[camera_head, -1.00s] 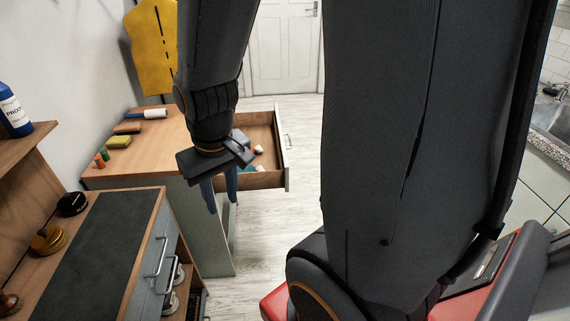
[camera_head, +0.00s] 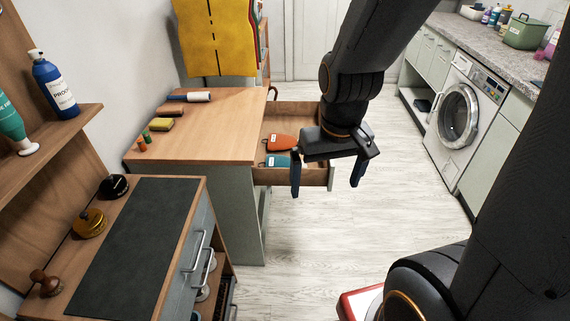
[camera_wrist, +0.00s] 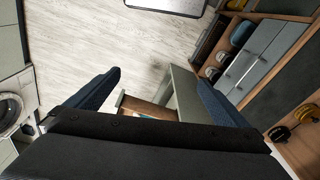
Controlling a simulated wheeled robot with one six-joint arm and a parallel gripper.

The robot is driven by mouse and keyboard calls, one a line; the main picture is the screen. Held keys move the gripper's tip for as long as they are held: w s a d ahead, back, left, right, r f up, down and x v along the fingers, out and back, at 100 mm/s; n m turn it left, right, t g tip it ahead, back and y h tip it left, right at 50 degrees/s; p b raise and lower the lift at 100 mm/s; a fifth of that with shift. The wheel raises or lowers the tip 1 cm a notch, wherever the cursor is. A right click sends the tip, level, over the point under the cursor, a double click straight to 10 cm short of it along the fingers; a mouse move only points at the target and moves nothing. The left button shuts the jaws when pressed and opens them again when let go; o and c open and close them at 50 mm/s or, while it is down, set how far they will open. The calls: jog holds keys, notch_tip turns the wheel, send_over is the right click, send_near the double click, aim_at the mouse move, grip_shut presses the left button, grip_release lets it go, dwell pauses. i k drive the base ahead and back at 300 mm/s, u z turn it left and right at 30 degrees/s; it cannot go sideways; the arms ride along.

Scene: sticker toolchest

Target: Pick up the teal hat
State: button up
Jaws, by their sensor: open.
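The teal hat (camera_head: 277,161) lies in the open drawer (camera_head: 319,179) of the wooden-topped desk, near the drawer's front wall, beside an orange hat (camera_head: 281,142). My gripper (camera_head: 327,172) is open and empty, with its fingers pointing down. In the head view it appears over the drawer's right end, to the right of the teal hat, and covers part of the drawer. In the wrist view my gripper (camera_wrist: 158,76) shows spread fingers with nothing between them. The drawer's edge (camera_wrist: 146,107) shows just above the gripper body, which hides most of the inside.
The desk top (camera_head: 218,133) holds a lint roller (camera_head: 199,97), a sponge (camera_head: 160,125) and small items along its left side. A cabinet with a dark mat (camera_head: 135,240) stands nearer at left. A washing machine (camera_head: 463,118) is at right. The floor between is clear.

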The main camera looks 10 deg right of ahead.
aim_at(273, 160)
jog(key=z, duration=0.15)
jog(key=i, duration=0.85)
jog(key=u, duration=0.25)
